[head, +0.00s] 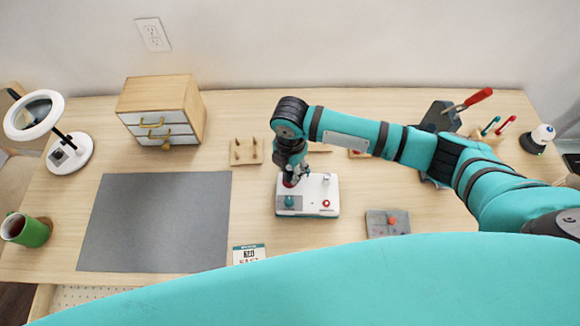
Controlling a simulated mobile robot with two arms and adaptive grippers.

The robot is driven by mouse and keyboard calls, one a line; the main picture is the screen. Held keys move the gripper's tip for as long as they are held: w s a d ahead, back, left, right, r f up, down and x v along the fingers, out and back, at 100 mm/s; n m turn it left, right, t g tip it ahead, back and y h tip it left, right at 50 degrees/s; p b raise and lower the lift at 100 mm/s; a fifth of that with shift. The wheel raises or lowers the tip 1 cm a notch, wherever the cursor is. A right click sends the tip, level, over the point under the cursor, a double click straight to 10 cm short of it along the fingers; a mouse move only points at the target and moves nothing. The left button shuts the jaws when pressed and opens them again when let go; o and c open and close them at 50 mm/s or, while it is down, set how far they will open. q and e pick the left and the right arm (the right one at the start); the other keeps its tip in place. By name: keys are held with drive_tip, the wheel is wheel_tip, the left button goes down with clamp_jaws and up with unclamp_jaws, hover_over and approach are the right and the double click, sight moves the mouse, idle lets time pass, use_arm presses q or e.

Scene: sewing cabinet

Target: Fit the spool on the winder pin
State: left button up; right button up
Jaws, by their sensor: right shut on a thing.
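The winder (309,206) is a white box with a teal lower edge, in the middle of the table in the head view. On its top are a teal knob (290,202), a red button (326,203) and a small pale post at the back right. My right gripper (291,178) points down over the winder's back left and is shut on a small dark red thing, which seems to be the spool (289,183). The gripper hides most of it. I cannot tell whether it touches the winder or a pin. My left gripper is not in view.
Wooden peg stands (246,151) are behind the winder, partly behind my right arm. A grey tray (388,223) with a red piece lies at right. A grey mat (155,222) covers the left, with a small drawer cabinet (161,110) behind. A card (249,254) lies in front.

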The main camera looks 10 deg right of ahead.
drive_tip(key=shift+f, duration=1.45)
idle(1.7)
drive_tip(key=o, duration=0.9)
drive_tip(key=shift+r, duration=0.1)
wheel_tip(320, 180, up, 12)
drive_tip(key=shift+f, duration=0.1)
idle(0.4)
